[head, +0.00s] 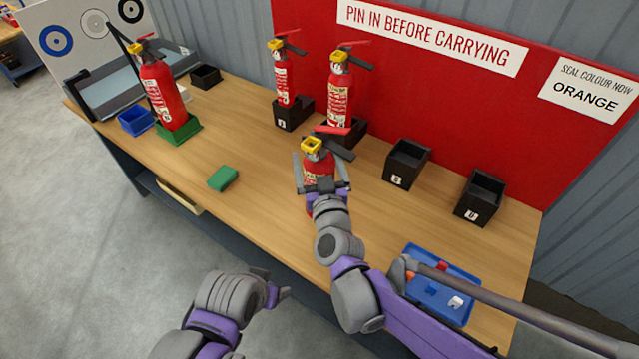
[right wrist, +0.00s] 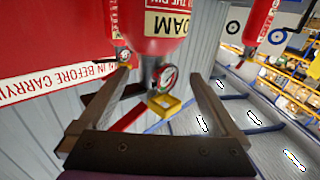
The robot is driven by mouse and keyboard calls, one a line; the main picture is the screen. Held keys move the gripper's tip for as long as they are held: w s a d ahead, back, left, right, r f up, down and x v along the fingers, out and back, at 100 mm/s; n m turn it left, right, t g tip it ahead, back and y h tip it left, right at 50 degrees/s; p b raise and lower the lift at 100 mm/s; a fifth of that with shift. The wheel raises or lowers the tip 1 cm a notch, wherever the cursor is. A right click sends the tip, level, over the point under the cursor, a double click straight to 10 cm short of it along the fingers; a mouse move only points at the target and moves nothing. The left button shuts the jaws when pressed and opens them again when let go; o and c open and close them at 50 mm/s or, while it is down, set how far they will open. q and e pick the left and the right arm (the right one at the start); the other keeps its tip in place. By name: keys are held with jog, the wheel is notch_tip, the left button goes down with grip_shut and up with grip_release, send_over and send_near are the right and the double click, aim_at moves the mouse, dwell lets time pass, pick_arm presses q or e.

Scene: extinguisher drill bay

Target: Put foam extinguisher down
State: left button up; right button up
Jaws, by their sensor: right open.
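The foam extinguisher (head: 317,168) is red, with a yellow pin tag and black and red levers. In the head view it is upright over the middle of the bench. My right gripper (head: 322,180) is open, its fingers on either side of the body. My wrist hides its base, so I cannot tell whether it touches the bench. In the right wrist view the extinguisher (right wrist: 130,40) appears upside down with its FOAM label beyond the open fingers. My left gripper (head: 272,284) is low in front of the bench, apparently empty; its jaw gap is unclear.
Two extinguishers (head: 283,80) (head: 340,95) stand in black holders behind. Two black holders (head: 406,162) (head: 480,195) at right are empty. Another extinguisher (head: 162,90) stands on a green base (head: 180,132) at left. A green block (head: 223,178) and a blue tray (head: 440,262) lie on the bench (head: 262,215).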

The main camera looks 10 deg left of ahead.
jog(key=x, duration=0.4)
jog(key=shift+w+d, duration=0.1)
jog(key=shift+w, duration=0.05)
grip_shut()
dwell(0.4)
